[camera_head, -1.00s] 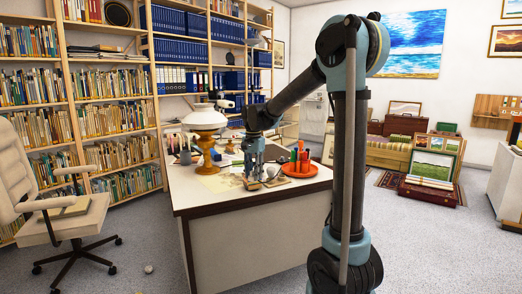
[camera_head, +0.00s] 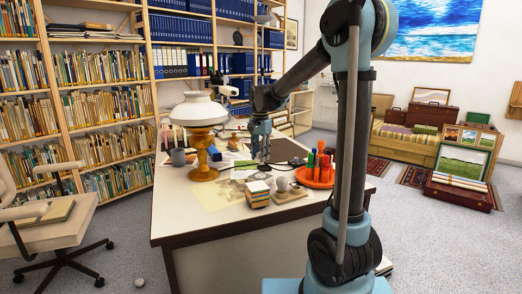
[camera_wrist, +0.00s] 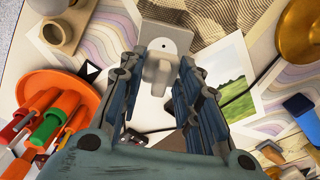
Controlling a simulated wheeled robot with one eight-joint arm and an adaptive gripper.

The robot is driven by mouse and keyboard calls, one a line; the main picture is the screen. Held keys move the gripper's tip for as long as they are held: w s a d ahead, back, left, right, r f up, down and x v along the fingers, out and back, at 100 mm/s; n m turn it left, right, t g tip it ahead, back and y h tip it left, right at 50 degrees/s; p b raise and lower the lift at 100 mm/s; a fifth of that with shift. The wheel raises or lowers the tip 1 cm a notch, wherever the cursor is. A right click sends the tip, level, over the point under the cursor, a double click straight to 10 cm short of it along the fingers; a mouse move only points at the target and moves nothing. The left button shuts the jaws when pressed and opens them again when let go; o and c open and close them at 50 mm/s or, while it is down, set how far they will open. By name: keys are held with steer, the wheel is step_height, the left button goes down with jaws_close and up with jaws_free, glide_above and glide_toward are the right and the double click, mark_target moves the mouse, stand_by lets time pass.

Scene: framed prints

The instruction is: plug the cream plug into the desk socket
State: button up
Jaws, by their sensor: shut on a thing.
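My gripper (camera_wrist: 160,68) is shut on the cream plug (camera_wrist: 158,74), which sits between its two fingertips in the wrist view. A dark cable (camera_wrist: 148,131) runs below the plug between the fingers. In the head view my gripper (camera_head: 261,155) is low over the desk (camera_head: 225,222); plug and socket are too small to make out there.
An orange tray (camera_head: 318,183) with red and green items stands right of my gripper. A lamp (camera_head: 200,112) with a yellow base stands left. A landscape print (camera_wrist: 226,82) lies beside the socket.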

steer(key=shift+w+d, duration=0.15)
steer(key=shift+w, duration=0.45)
steer(key=shift+w+d, duration=0.1)
steer(key=shift+d, duration=0.05)
steer(key=shift+f, duration=0.1)
steer(key=shift+f, duration=2.75)
steer(key=shift+s+a+f, duration=0.2)
steer(key=shift+a+f, duration=0.05)
steer(key=shift+f, duration=0.3)
steer(key=o, duration=1.1)
